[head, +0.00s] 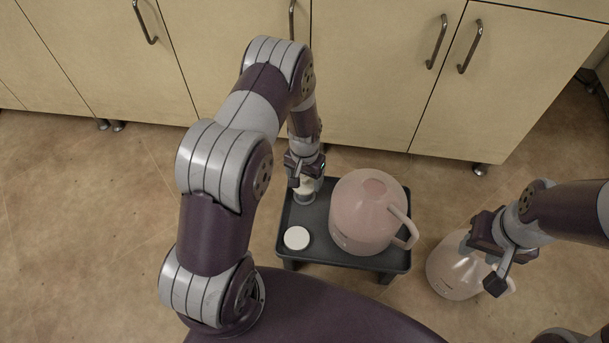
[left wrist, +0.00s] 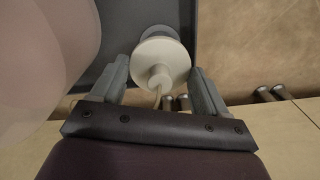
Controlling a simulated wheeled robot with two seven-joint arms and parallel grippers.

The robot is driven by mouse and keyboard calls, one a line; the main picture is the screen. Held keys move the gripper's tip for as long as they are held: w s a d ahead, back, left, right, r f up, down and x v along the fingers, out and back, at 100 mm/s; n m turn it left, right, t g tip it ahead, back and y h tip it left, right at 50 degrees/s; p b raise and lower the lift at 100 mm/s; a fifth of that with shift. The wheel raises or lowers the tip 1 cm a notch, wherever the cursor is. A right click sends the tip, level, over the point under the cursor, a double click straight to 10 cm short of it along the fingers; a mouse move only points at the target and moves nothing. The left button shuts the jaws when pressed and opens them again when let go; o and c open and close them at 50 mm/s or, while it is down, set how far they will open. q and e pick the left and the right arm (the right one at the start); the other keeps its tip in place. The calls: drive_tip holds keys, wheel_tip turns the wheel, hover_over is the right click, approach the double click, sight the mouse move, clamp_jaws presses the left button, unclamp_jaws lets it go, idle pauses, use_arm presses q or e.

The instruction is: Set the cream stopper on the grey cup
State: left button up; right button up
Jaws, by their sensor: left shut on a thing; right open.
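The cream stopper (left wrist: 160,62) is a pale disc with a small knob, held between the fingers of my left gripper (left wrist: 158,82). In the head view my left gripper (head: 304,168) is over the back left of the black tray, with the stopper (head: 307,186) just below it. The grey cup (head: 304,198) stands on the tray directly below the stopper. In the left wrist view the cup (left wrist: 160,31) shows as a grey rim behind the stopper, which hides most of it. I cannot tell whether they touch. My right gripper (head: 493,262) is open by the floor jug.
The black tray table (head: 345,258) also holds a large pink jug (head: 366,212), close right of the cup, and a round white-topped piece (head: 297,238) in front. Cream cabinets (head: 370,75) line the back.

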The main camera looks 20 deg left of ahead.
use_arm(q)
drive_tip(key=shift+f+b, duration=0.65)
drive_tip(key=shift+f, duration=0.6)
drive_tip(key=o, duration=1.1)
drive_tip(key=shift+c, duration=0.2)
wheel_tip(320, 180, up, 12)
drive_tip(key=p, duration=0.7)
drive_tip(key=shift+r, duration=0.35)
